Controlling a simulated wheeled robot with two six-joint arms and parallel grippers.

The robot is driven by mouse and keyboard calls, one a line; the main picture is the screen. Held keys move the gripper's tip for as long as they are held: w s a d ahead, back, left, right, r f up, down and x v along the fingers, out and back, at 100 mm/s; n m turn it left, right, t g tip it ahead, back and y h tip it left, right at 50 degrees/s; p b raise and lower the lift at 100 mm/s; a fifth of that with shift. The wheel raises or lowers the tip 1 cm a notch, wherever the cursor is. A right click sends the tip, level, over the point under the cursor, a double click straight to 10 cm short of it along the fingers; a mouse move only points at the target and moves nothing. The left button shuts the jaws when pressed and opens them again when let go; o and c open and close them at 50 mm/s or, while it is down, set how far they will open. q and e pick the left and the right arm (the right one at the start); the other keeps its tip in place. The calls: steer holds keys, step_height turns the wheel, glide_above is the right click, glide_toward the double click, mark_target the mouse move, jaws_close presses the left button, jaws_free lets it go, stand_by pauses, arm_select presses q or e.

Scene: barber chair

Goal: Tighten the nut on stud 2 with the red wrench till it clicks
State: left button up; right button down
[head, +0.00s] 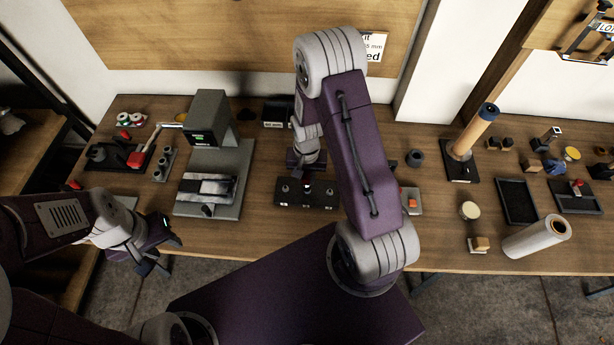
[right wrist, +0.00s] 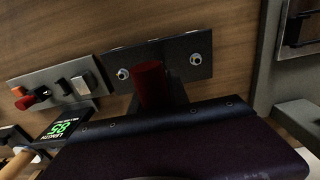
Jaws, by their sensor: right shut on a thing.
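The dark stud plate (head: 305,204) lies on the workbench near the middle of the head view, with small studs along it. My right gripper (head: 307,178) is directly above the plate, and its arm covers much of the area. In the right wrist view, the red wrench (right wrist: 150,84) shows as a red cylinder in front of the plate's middle. A nut-like ring (right wrist: 122,74) shows to its left and another (right wrist: 196,59) to its right. The middle stud is hidden behind the wrench, so I cannot tell its seating. My left gripper (head: 162,254) is open and empty near the front edge.
A grey machine (head: 208,118) stands left of the plate. A grey block with an orange button (head: 411,201) is to its right. A green display reading 85 (right wrist: 60,128) shows in the wrist view. A white roll (head: 535,238) lies at the right front.

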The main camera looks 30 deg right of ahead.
steer(key=shift+d, duration=0.2)
steer(key=shift+f+b, duration=0.45)
steer(key=shift+f, duration=0.25)
stand_by(0.4)
steer(key=m, duration=0.2)
steer(key=shift+r+m+p, duration=0.15)
steer(key=shift+m+p, duration=0.25)
steer(key=shift+m, duration=0.9)
